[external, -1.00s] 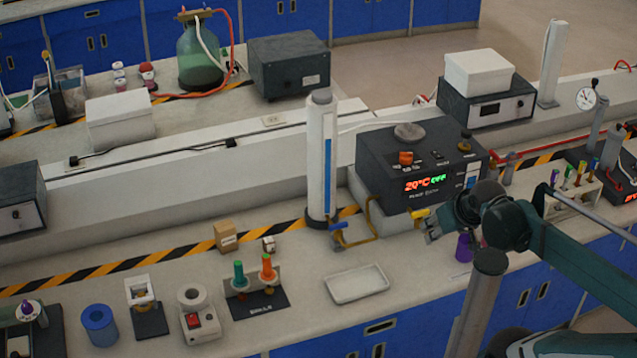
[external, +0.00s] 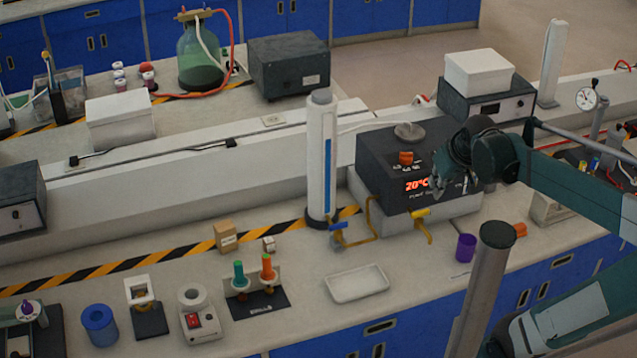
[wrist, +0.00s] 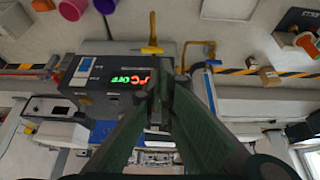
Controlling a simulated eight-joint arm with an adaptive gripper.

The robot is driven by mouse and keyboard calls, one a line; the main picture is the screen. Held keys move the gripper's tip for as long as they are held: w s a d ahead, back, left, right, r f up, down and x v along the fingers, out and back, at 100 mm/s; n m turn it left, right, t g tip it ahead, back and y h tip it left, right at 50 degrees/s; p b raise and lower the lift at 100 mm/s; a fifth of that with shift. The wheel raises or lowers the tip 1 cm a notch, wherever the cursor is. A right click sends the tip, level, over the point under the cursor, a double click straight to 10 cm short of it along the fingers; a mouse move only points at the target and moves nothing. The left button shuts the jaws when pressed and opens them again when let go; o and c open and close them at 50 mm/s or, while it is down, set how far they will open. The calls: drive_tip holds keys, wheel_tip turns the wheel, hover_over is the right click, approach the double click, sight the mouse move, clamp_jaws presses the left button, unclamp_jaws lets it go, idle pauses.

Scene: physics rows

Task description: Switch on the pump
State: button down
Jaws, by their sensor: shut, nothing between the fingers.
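The dark control unit (external: 385,155) stands on the bench against the ledge. Its front display (external: 415,185) shows a red 20°C; my gripper and arm cover the right part of the display in the external view. In the wrist view the display (wrist: 128,82) also shows a green OFF. An orange knob (external: 406,158) sits on top of the unit. My gripper (external: 438,192) is shut and empty, in front of the unit's face. In the wrist view its fingertips (wrist: 158,72) overlap the display's edge; I cannot tell whether they touch the unit.
Yellow-handled valves and pipes (external: 424,225) stick out below the unit's front. A white column (external: 321,160) rises on the left. A white tray (external: 358,284) lies in front, with clear bench around it.

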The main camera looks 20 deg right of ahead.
drive_tip(key=w+d+r+g+p, duration=0.1)
drive_tip(key=w+d+r+p, duration=0.3)
drive_tip(key=w+d+p, duration=0.3)
drive_tip(key=w+d+r+g+p, duration=0.2)
drive_tip(key=w+d+r+p, duration=0.2)
drive_tip(key=w, duration=0.9)
drive_tip(key=d+p, duration=0.3)
drive_tip(key=shift+w+d+r, duration=0.35)
drive_tip(key=shift+r, duration=0.05)
drive_tip(key=shift+f, duration=0.1)
drive_tip(key=x, duration=1.1)
drive_tip(key=shift+s+a+f+p, duration=0.2)
drive_tip(key=shift+s+f+p, duration=0.1)
drive_tip(key=shift+f, duration=0.15)
drive_tip(key=shift+s+f, duration=0.15)
drive_tip(key=shift+f, duration=0.8)
drive_tip(key=shift+f, duration=0.15)
